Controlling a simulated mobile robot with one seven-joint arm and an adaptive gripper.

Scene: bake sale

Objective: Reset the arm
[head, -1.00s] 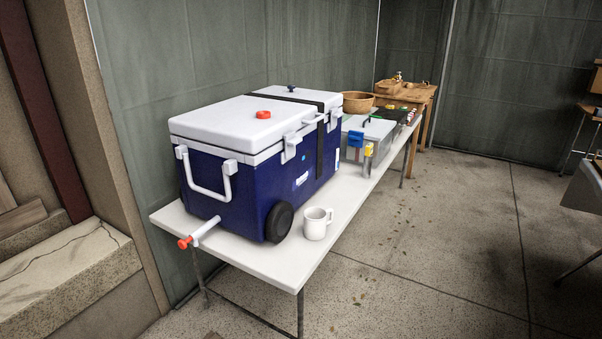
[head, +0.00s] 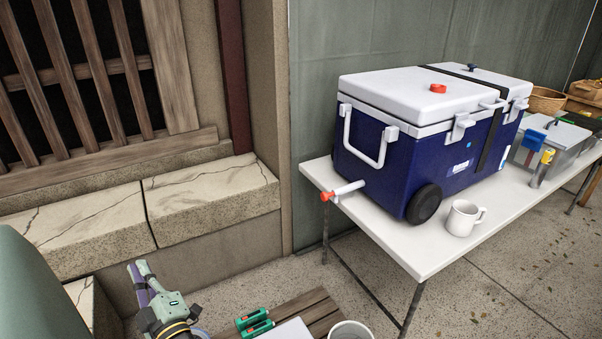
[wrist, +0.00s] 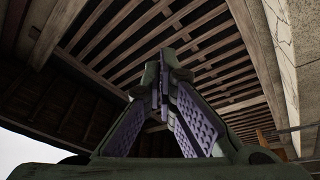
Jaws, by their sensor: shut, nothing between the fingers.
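My gripper (head: 141,268) shows at the lower left of the head view, with its fingers pointing up. It is empty and stands apart from the table and the things on it. In the wrist view my gripper (wrist: 164,62) has its purple ribbed fingers meeting at the tips with nothing between them.
A white table (head: 425,255) on the right bears a blue cooler (head: 385,165), a white mug (head: 462,218) and a metal box (head: 565,140). A stone ledge (head: 200,200) runs behind.

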